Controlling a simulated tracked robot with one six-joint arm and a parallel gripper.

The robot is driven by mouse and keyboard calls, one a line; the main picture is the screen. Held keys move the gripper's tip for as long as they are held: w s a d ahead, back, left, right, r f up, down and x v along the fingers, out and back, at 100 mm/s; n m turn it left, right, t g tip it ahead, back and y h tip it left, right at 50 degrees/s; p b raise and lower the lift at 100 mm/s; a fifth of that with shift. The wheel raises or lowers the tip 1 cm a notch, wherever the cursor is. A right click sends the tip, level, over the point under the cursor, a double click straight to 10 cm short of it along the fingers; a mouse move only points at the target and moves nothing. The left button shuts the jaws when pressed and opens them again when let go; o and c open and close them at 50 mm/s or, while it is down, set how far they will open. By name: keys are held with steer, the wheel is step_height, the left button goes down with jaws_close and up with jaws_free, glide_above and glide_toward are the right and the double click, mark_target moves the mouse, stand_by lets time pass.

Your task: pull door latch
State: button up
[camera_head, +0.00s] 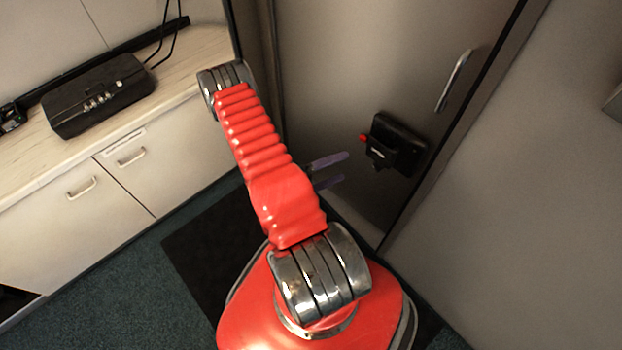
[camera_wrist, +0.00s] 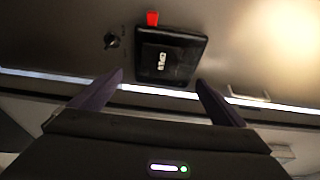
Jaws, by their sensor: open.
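The door latch is a black box (camera_head: 398,145) with a small red tab (camera_head: 363,138), mounted on a grey-brown door (camera_head: 330,60). In the wrist view the latch box (camera_wrist: 170,56) is ahead, with the red tab (camera_wrist: 152,18) at its top edge. My gripper (camera_head: 329,171) is open and empty, its purple fingers pointing at the door, left of and a little below the latch in the head view. In the wrist view the fingers (camera_wrist: 158,88) are spread either side of the latch's lower part, apparently short of it. The distance is hard to tell.
A metal handle (camera_head: 454,80) is on the door above the latch. A light counter (camera_head: 185,70) with cupboards (camera_head: 130,175) and a black device (camera_head: 98,95) stands at the left. A grey wall (camera_head: 520,200) is at the right. A dark mat (camera_head: 205,255) lies on the floor.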

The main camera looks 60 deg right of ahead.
steer(key=v, duration=0.9)
steer(key=shift+w+a, duration=0.15)
steer(key=shift+a, duration=0.2)
stand_by(0.5)
